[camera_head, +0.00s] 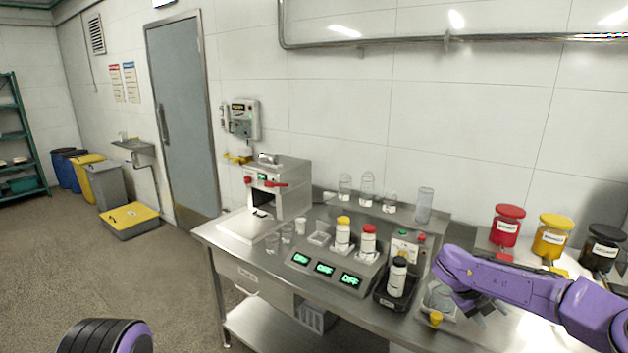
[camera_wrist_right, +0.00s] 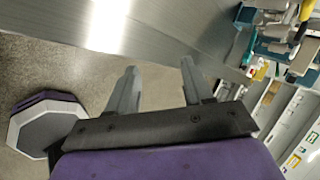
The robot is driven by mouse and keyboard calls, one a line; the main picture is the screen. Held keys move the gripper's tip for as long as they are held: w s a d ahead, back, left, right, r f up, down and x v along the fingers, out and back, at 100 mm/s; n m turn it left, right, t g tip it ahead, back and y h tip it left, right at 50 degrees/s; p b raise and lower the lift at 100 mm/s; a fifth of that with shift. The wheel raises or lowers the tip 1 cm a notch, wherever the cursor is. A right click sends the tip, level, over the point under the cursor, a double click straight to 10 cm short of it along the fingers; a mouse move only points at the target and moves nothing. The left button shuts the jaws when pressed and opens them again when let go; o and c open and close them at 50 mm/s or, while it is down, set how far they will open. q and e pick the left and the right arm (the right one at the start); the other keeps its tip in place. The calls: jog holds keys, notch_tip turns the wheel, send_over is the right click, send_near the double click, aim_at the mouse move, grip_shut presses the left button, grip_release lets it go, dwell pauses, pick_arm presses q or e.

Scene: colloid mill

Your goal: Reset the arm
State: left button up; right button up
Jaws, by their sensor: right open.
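My right arm is purple and comes in from the right in the head view. Its gripper (camera_head: 480,312) hangs over the right part of the steel table, pointing down and left. In the right wrist view the two grey fingers (camera_wrist_right: 157,82) are spread apart with nothing between them. A piece of my left arm shows at the bottom left of the head view, but its gripper is out of view.
The table (camera_head: 235,237) bears a mill with red handles (camera_head: 278,185), a panel with green displays (camera_head: 325,268), yellow-capped (camera_head: 342,234), red-capped (camera_head: 367,242) and black-capped (camera_head: 397,277) bottles. Red (camera_head: 507,226), yellow (camera_head: 552,237) and black (camera_head: 600,248) jars stand right. The floor left is open.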

jog(key=s+a+f+n+t+h+b, duration=0.1)
jog(key=s+a+f+n+t+b, duration=0.1)
jog(key=a+f+n+t, duration=0.7)
jog(key=s+a+f+n+g+y+b, duration=0.1)
jog(key=s+a+f+n+y, duration=0.1)
jog(key=s+a+f+n, duration=0.35)
jog(key=s+a+f+n+y+b, duration=0.2)
jog(key=s+f+n, duration=0.4)
jog(key=f, duration=0.5)
jog(key=s+d+f+n+g+b, duration=0.1)
jog(key=s+f+n, duration=0.1)
jog(key=s, duration=0.6)
jog(key=s+d+f+n+g+y+b, duration=0.1)
jog(key=s+d+f+n+g+b, duration=0.1)
jog(key=s, duration=0.7)
jog(key=s+d+f+n+g+b, duration=0.1)
jog(key=s+f+n, duration=0.3)
jog(key=s, duration=0.5)
notch_tip(320, 180, down, 2)
jog(key=shift+s+d+f+g+y+b, duration=0.15)
jog(key=shift+g+y+b, duration=0.15)
jog(key=shift+b, duration=0.45)
